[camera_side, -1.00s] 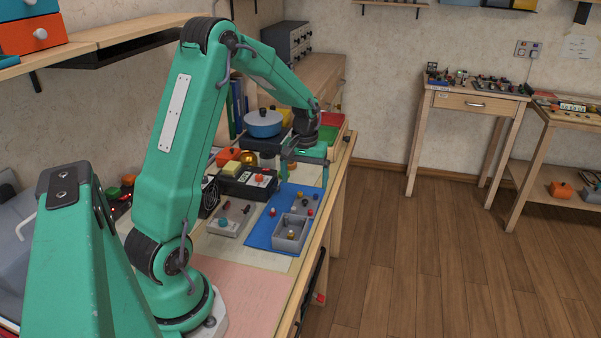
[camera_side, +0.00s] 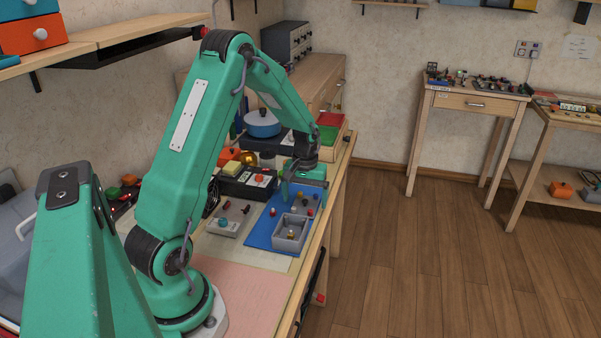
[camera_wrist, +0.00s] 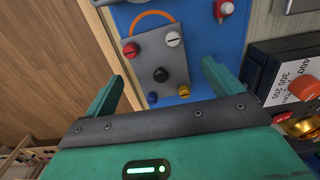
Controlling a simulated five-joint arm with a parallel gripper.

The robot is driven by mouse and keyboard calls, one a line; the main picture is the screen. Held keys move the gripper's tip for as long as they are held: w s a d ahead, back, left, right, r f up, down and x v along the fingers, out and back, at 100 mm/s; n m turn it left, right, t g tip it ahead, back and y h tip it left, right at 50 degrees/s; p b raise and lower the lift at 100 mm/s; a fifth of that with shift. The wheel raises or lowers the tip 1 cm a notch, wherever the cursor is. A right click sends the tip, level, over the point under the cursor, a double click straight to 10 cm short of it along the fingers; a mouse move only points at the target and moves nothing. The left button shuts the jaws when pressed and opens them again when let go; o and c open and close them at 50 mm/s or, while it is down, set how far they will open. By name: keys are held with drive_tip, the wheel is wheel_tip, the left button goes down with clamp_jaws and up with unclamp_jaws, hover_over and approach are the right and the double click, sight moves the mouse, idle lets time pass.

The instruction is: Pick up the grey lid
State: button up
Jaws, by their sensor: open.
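The grey lid (camera_wrist: 150,55), a flat plate with a red, a white and a black knob, lies on the blue mat (camera_wrist: 195,14) in the wrist view. In the side view the lid (camera_side: 302,201) is small and partly hidden by my gripper. My gripper (camera_wrist: 163,80) is open and empty. Its fingers stand on either side of the lid's near end in the wrist view, with the black knob roughly midway between them. In the side view my gripper (camera_side: 305,184) is low over the far part of the mat. I cannot tell its exact height.
A grey open box (camera_side: 291,232) stands on the mat nearer my base. A black box with an orange knob (camera_wrist: 303,88) is close to the right finger. A red-and-white piece (camera_wrist: 225,9) and a yellow knob (camera_wrist: 184,91) are nearby. The table edge drops to the floor (camera_wrist: 40,60).

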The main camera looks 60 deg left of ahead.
drive_tip(key=shift+f, duration=0.6)
drive_tip(key=shift+c, duration=0.2)
drive_tip(key=c, duration=1.1)
